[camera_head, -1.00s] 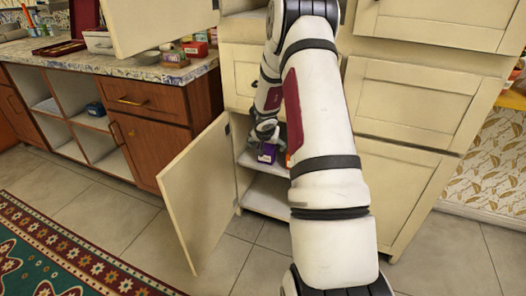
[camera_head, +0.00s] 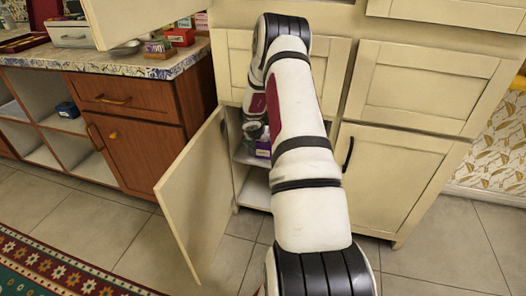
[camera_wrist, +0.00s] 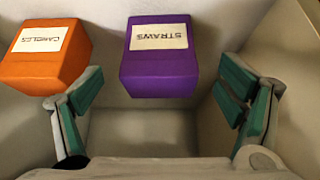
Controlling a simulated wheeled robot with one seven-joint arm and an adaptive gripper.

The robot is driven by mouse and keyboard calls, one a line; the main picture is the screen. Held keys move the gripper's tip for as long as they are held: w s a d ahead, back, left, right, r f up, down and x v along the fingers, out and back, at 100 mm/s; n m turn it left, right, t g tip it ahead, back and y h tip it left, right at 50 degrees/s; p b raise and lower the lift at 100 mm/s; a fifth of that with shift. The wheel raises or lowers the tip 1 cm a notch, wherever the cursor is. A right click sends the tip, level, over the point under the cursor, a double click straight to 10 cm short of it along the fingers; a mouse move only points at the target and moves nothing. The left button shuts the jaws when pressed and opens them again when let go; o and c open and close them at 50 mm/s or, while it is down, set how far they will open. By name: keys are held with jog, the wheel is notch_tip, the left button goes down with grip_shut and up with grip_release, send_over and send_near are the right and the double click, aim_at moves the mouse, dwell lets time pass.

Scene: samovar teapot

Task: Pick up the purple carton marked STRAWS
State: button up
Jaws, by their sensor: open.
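The purple carton marked STRAWS (camera_wrist: 160,70) stands on a shelf inside the open cabinet. In the wrist view it is upper middle, with its label's lettering upside down. My gripper (camera_wrist: 163,112) is open, its green-padded fingers spread wide to the left and right with the carton ahead between them. A gap shows between the fingers and the carton's sides; I cannot tell whether the fingertips reach alongside it. In the head view the purple carton (camera_head: 263,149) is small at the cabinet opening, partly hidden by my arm.
An orange carton marked CANDLES (camera_wrist: 45,56) stands left of the purple one, close to my left finger. The cabinet wall (camera_wrist: 295,70) is close on the right. The open cabinet door (camera_head: 197,200) swings out at left; the lower shelf (camera_head: 255,190) looks empty.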

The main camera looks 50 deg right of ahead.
jog(key=shift+b+x, duration=0.3)
jog(key=shift+x, duration=0.9)
jog(key=shift+b+x, duration=1.65)
jog(key=shift+x, duration=0.9)
jog(key=shift+a+f, duration=0.1)
jog(key=shift+a, duration=0.05)
jog(key=c, duration=1.2)
